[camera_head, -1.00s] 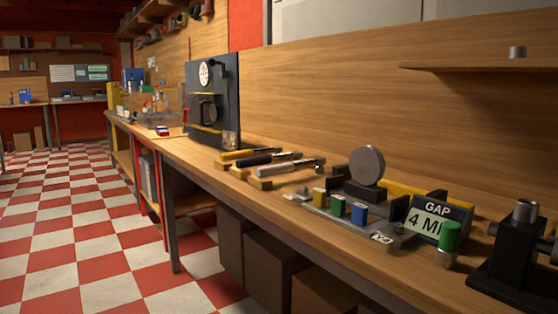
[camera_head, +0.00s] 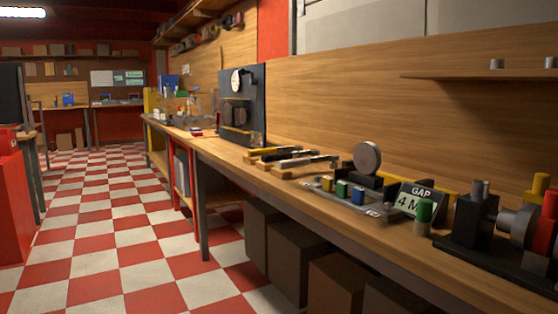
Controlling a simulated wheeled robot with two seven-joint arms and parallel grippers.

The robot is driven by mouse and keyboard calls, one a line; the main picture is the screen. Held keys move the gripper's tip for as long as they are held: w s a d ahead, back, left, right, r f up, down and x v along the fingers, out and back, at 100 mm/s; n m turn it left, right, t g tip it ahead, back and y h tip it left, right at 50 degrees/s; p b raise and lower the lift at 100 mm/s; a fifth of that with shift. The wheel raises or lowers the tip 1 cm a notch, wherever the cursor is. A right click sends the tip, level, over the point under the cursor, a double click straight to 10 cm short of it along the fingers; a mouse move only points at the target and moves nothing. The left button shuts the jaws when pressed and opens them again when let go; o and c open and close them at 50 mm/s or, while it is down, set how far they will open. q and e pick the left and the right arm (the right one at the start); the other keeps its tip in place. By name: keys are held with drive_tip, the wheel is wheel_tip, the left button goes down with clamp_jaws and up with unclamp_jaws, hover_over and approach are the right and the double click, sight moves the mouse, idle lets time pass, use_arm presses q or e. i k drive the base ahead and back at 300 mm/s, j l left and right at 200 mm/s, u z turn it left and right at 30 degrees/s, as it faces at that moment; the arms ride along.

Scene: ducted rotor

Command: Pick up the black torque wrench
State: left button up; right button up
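Several wrench-like tools lie side by side on wooden rests on the long workbench (camera_head: 235,155), right of the dark upright panel. One has a black handle and looks like the black torque wrench (camera_head: 286,156). A yellow-handled tool (camera_head: 270,151) lies just behind it, and a tool with a dark handle and paler shaft (camera_head: 308,161) lies just in front. They are small and close together, so their ends are hard to tell apart. Neither of my grippers is in view.
Right of the tools are a tray with coloured blocks (camera_head: 342,188), a round grey disc (camera_head: 367,157), a "GAP" sign (camera_head: 418,200) and a black fixture (camera_head: 475,225). Brown boxes (camera_head: 297,258) stand under the bench. A red cabinet (camera_head: 12,210) stands at left. The checkered floor (camera_head: 120,230) between is clear.

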sight(284, 156)
drive_tip(key=z, duration=0.35)
drive_tip(key=i+j+z, duration=0.15)
drive_tip(key=j+z, duration=0.15)
drive_tip(key=z, duration=0.15)
drive_tip(key=j+z, duration=0.3)
drive_tip(key=z, duration=0.15)
drive_tip(key=j+z, duration=0.5)
drive_tip(key=j, duration=0.75)
drive_tip(key=j+z, duration=0.15)
drive_tip(key=j, duration=0.7)
drive_tip(key=k+j+z, duration=0.1)
drive_tip(key=j, duration=0.7)
drive_tip(key=k+j, duration=0.05)
